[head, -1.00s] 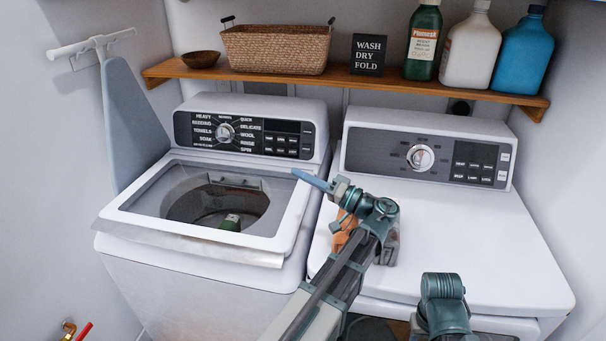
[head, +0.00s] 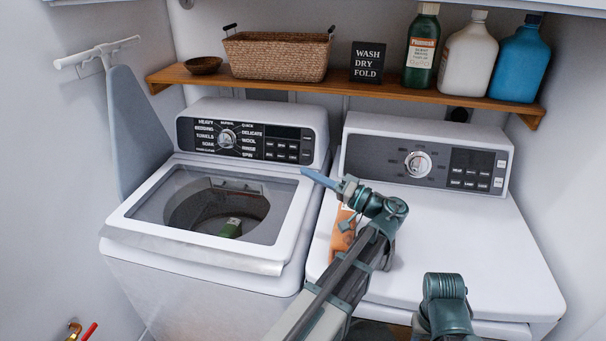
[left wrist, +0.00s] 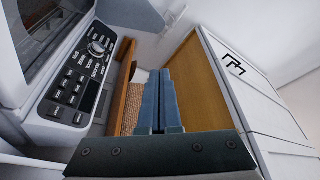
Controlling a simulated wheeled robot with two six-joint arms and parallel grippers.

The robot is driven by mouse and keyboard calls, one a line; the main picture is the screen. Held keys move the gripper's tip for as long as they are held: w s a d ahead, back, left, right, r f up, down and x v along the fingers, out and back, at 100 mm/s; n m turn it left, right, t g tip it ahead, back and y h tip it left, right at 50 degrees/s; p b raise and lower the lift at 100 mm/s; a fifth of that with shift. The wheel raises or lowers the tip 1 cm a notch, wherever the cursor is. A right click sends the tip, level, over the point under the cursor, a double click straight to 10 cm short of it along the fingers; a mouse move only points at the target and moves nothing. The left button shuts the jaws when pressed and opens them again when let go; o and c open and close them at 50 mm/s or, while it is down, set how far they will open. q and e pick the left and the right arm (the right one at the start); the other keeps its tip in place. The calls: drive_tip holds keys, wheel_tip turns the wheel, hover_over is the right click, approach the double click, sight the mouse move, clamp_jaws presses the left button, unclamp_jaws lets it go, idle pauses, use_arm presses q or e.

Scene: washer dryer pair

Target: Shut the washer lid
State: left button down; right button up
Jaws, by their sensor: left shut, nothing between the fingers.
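The washer (head: 190,290) stands at the left in the head view. Its white-framed lid (head: 296,215) lies down over the top opening. The drum and a green item (head: 230,228) show through the lid's window. The lid's front edge overhangs the front; I cannot tell whether it is fully seated. My left gripper (head: 312,176) is shut and empty, its blue fingers over the lid's right back corner, near the control panel (head: 245,140). The shut fingers also show in the left wrist view (left wrist: 165,100), beside the washer panel (left wrist: 80,75). My right gripper is not in view.
The dryer (head: 470,235) stands to the right, with an orange bottle (head: 342,236) on it, partly behind my left arm. A wooden shelf (head: 350,88) above holds a basket (head: 277,55) and several bottles. An ironing board (head: 138,130) leans at the left wall.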

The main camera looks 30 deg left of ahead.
use_arm(q)
drive_tip(key=w+d+f+b, duration=0.2)
drive_tip(key=d, duration=0.4)
drive_tip(key=shift+d+f, duration=0.25)
drive_tip(key=shift+s, duration=0.1)
